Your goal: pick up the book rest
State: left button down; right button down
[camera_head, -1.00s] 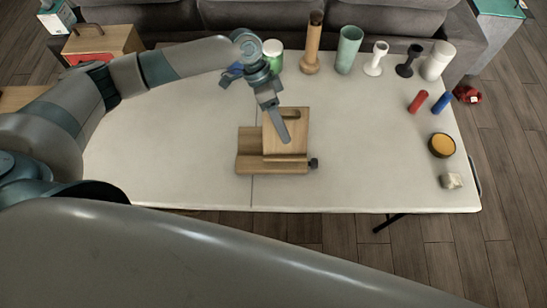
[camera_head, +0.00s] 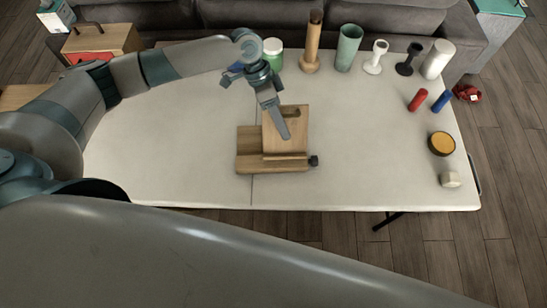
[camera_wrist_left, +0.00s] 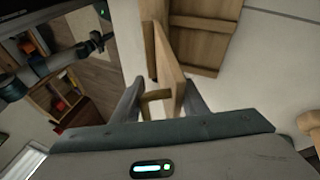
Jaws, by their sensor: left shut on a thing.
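The book rest (camera_head: 256,163) is a light wooden stand with a low base, an upright slotted panel and a dark knob on its right side. It is at the middle of the white table in the head view. My left gripper (camera_head: 284,132) reaches down onto its upright panel and is shut on it. In the left wrist view, the wooden panel (camera_wrist_left: 166,60) lies between the two fingers (camera_wrist_left: 163,103), with wooden slats behind it. Whether the base touches the table is hard to tell. My right gripper is not in view.
Along the table's (camera_head: 180,150) back edge stand a green-and-white jar (camera_head: 273,50), a tall wooden cylinder (camera_head: 312,45), a green cup (camera_head: 348,48) and other upright pieces. Red and blue cylinders and a round orange-topped tin (camera_head: 442,144) are at the right. The front left is clear.

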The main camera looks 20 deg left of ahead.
aim_at(284, 115)
pick_arm(q)
jog(key=shift+w+r+b, duration=0.1)
jog(key=shift+r+b, duration=0.25)
jog(key=shift+r, duration=0.05)
jog(key=r, duration=0.1)
jog(key=r+b, duration=0.1)
jog(key=r, duration=0.1)
jog(key=shift+d+r+b, duration=0.2)
jog(key=shift+d+b, duration=0.1)
jog(key=shift+b, duration=0.05)
jog(key=s+d+r+b, duration=0.1)
jog(key=d+r+b, duration=0.2)
jog(key=d+r, duration=0.3)
jog(key=d, duration=0.5)
jog(key=shift+r, duration=0.4)
